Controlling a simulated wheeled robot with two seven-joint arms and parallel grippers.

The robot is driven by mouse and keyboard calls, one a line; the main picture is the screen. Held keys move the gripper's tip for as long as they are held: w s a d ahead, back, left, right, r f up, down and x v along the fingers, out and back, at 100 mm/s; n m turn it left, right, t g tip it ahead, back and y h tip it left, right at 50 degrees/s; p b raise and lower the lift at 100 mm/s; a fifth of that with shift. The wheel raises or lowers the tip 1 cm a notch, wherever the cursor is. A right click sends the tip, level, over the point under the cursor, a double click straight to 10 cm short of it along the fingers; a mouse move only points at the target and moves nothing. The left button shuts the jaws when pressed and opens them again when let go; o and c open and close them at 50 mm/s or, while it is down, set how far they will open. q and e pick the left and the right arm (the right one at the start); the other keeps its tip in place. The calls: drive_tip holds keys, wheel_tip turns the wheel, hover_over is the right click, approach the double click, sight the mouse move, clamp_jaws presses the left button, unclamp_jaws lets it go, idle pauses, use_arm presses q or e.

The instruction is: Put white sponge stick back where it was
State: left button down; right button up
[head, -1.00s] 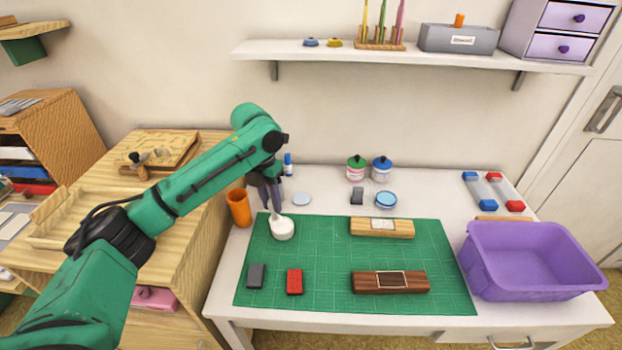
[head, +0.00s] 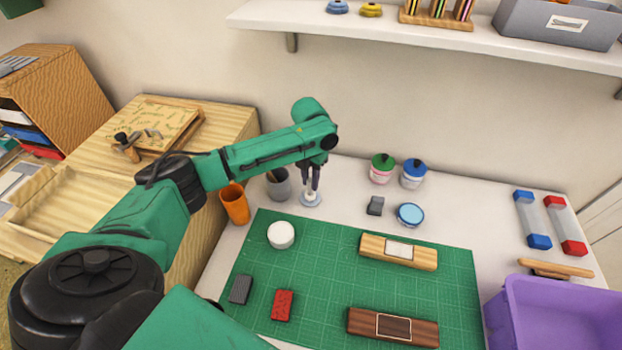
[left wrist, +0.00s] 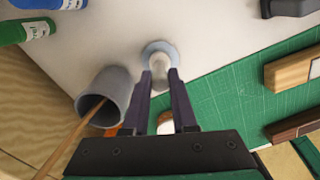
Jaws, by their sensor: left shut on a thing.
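The white sponge stick (head: 311,195) is upright in my left gripper (head: 312,188), which is shut on it. The stick's lower end is over a pale blue-grey round dish (head: 304,203) behind the mat; I cannot tell whether it touches. In the left wrist view the white stick (left wrist: 160,64) shows between the fingertips (left wrist: 160,73), with the dish's rim (left wrist: 149,49) around its end. A white round pad or pot (head: 281,235) sits on the green mat's far left corner, apart from the gripper. My right gripper is out of view.
A grey cup (head: 278,186) with a stick in it and an orange cup (head: 234,205) stand left of the gripper. The green mat (head: 330,275) holds wood and brick-like blocks. Lidded jars (head: 382,170) stand right. A purple bin (head: 550,320) is front right.

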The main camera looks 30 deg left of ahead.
use_arm(q)
drive_tip(key=shift+f, duration=0.15)
drive_tip(key=c, duration=0.7)
unclamp_jaws()
wheel_tip(320, 180, up, 12)
drive_tip(key=shift+r+b, duration=0.1)
drive_tip(key=shift+b, duration=0.3)
